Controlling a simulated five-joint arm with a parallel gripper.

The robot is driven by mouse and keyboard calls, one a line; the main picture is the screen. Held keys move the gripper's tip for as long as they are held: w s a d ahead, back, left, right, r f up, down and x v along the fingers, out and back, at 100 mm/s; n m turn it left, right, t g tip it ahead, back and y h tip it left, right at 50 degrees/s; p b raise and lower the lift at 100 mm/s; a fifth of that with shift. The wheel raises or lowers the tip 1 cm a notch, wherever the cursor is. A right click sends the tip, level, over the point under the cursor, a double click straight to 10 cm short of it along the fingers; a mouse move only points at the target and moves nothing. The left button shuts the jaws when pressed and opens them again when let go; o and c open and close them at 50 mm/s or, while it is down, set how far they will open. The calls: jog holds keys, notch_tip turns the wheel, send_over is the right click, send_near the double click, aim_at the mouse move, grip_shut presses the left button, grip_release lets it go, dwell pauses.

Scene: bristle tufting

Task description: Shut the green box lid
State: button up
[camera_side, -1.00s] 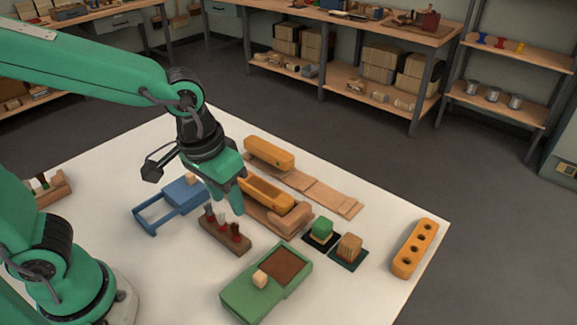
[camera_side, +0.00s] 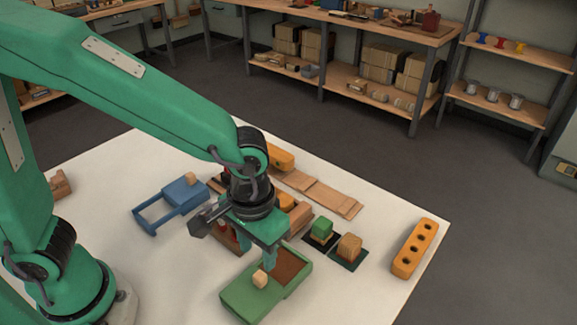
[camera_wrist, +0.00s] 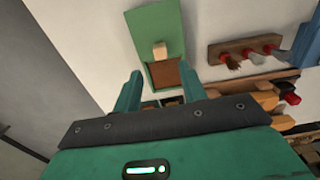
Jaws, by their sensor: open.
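The green box (camera_side: 291,288) lies on the white table at the front, with its brown inside (camera_side: 289,266) showing at the far right end. Its green lid (camera_side: 250,298) lies slid toward the near left and carries a small pale wooden knob (camera_side: 261,279). In the wrist view the lid (camera_wrist: 152,22), knob (camera_wrist: 160,50) and brown inside (camera_wrist: 164,73) are in sight ahead of the fingers. My gripper (camera_side: 257,256) is open and empty, pointing down over the far part of the box. In the wrist view its fingers (camera_wrist: 160,78) stand either side of the open part. Contact cannot be told.
A rack with brushes (camera_wrist: 247,50) stands beside the box, partly behind my gripper in the side view. A blue sliding box (camera_side: 184,195) lies at left. Green (camera_side: 322,228) and wooden (camera_side: 349,246) blocks stand at right, with an orange holed bar (camera_side: 414,248) beyond. The front right table is clear.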

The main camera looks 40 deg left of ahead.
aim_at(260, 275)
jog(key=shift+f, duration=3.4)
grip_shut()
